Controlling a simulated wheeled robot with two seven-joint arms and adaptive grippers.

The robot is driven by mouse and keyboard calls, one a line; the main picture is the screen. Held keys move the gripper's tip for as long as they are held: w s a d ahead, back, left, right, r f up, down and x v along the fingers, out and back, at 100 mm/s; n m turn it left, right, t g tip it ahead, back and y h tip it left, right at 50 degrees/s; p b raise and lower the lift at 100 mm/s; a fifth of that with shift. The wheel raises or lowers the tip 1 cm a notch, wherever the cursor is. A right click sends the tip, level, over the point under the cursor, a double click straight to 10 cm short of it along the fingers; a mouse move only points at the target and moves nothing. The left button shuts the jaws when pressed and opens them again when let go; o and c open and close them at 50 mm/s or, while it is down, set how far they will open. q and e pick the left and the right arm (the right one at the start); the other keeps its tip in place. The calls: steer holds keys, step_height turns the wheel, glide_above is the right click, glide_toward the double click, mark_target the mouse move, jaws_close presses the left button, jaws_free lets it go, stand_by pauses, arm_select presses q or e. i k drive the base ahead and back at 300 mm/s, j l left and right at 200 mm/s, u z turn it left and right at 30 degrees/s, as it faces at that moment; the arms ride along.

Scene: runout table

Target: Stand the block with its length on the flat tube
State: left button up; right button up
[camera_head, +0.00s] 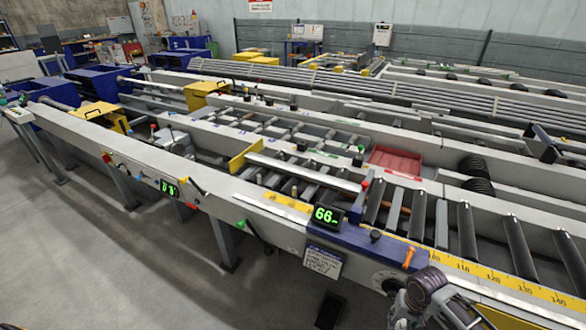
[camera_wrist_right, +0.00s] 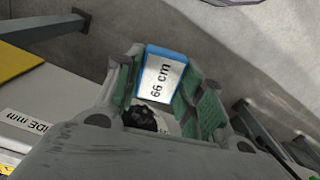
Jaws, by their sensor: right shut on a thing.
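A small block (camera_wrist_right: 163,74) with blue edges and a white face reading "66 cm" sits between the green-padded fingers of my right gripper (camera_wrist_right: 168,92), which is shut on it. In the head view my right gripper (camera_head: 405,316) is at the bottom edge, beside the near rail, and the block cannot be made out there. A long pale flat tube (camera_head: 305,172) lies across the rollers in the middle of the table, to the left of and beyond my right gripper. My left gripper is not in view.
A green display (camera_head: 325,214) reading 66 stands on the near rail. A yellow scale (camera_head: 465,267) runs along the rail to the right. A red tray (camera_head: 394,162) is beyond the flat tube. Dark rollers (camera_head: 467,231) fill the right side.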

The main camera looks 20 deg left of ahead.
mark_target(309, 173)
steer(key=i+j, duration=0.1)
steer(key=j, duration=1.85)
